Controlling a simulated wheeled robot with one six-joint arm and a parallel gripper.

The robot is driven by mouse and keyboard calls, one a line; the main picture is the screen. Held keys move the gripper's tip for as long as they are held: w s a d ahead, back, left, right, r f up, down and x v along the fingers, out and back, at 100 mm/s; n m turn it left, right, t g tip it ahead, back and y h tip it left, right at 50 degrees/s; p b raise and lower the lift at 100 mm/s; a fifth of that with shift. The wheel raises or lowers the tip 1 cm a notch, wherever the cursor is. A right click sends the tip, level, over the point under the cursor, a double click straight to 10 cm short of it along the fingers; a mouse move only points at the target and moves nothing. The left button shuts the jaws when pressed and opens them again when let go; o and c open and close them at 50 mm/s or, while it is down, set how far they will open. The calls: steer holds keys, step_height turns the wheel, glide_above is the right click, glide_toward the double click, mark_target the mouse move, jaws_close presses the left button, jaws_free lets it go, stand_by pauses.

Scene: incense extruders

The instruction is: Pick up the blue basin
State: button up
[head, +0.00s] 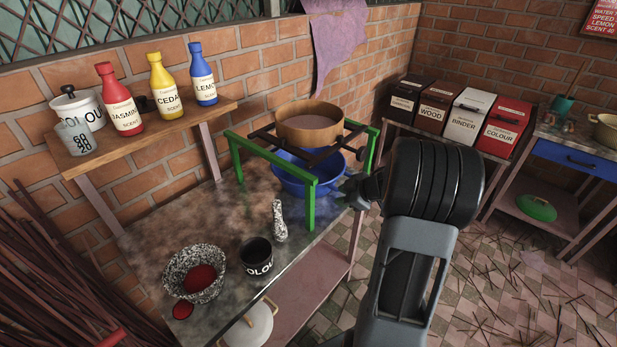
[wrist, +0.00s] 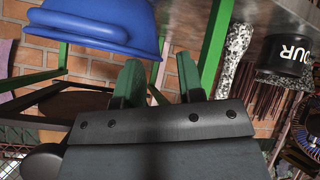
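The blue basin (head: 290,180) sits on the grey worktop inside a green-legged frame, under a round wooden sieve (head: 309,124). The frame's near leg and crossbars partly hide it. In the wrist view, which is upside down, the basin (wrist: 95,22) fills the upper left, its rim near my fingers. My gripper (wrist: 158,62) has its two fingers apart with nothing between them. In the head view my gripper (head: 352,190) is at the right side of the basin, partly hidden by my wrist. I cannot tell whether it touches the basin.
The green frame (head: 309,204) stands close around the basin. On the worktop are a speckled mortar (head: 181,265), a pestle (head: 279,221) and a black pot (head: 256,257). Bottles stand on the shelf (head: 150,137). Labelled boxes (head: 470,112) stand at the right.

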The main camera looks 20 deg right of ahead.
steer(key=shift+w+a+f+b, duration=0.1)
steer(key=shift+w+a+f, duration=0.5)
steer(key=shift+w+a, duration=1.1)
steer(key=shift+w+a+f+b, duration=0.1)
steer(key=shift+w+a+f, duration=0.6)
steer(key=shift+w, duration=1.95)
steer(key=shift+w+a+f+b, duration=0.1)
steer(key=shift+w+a+f, duration=0.45)
steer(key=shift+w+a, duration=1.15)
steer(key=shift+w+d, duration=0.45)
steer(key=shift+c, duration=0.3)
jaws_close()
